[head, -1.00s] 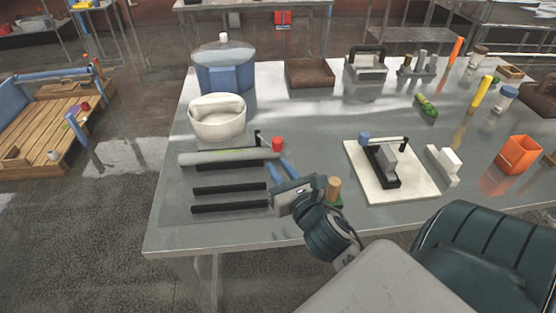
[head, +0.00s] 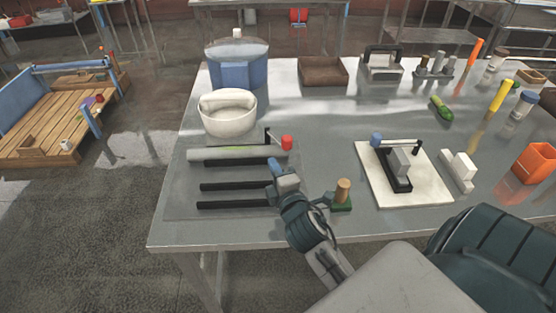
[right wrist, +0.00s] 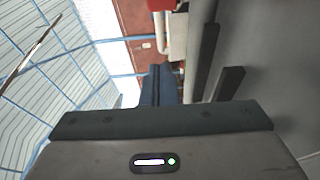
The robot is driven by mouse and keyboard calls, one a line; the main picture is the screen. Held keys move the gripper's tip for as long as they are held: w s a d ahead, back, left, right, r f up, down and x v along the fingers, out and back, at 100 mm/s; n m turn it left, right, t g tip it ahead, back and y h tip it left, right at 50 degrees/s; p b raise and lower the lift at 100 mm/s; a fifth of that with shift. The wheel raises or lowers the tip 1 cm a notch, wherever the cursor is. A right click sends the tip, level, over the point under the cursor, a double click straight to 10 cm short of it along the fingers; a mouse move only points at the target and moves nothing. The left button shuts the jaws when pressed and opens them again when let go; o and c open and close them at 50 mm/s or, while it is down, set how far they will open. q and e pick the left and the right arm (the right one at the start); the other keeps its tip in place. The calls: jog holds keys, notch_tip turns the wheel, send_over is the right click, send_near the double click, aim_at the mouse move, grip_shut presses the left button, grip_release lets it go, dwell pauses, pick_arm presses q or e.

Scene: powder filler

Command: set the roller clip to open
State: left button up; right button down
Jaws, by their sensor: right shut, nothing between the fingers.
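A long pale grey roller bar (head: 230,154) lies at the left of the table, with a black post and a lever ending in a red knob (head: 286,143) at its right end. I take this to be the roller clip; its setting is hard to tell. My right gripper (head: 274,166) is shut and empty, just below and slightly left of the red knob, apart from it in the picture. In the right wrist view, the blue fingers (right wrist: 160,85) are together, with part of the red knob (right wrist: 161,5) at the top edge. My left gripper is not in view.
Black bars (head: 235,204) lie on a mat in front of the roller. A white bowl (head: 228,113) and a blue-banded pot (head: 238,66) stand behind it. A wooden peg on a green base (head: 342,194) stands right of my wrist. A white board (head: 431,190) with a blue-knobbed lever is farther right.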

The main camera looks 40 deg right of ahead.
jog(key=p+x, duration=0.1)
jog(key=x, duration=0.3)
jog(key=p+x, duration=0.1)
jog(key=x, duration=0.3)
jog(key=shift+w+d+r, duration=0.1)
jog(key=shift+w+d, duration=0.15)
jog(key=shift+d, duration=0.05)
jog(key=shift+s+d+p, duration=0.4)
jog(key=shift+s+d, duration=0.65)
jog(key=shift+d, duration=0.15)
jog(key=shift+s+d, duration=0.2)
jog(key=shift+d, duration=0.05)
jog(key=shift+w, duration=0.1)
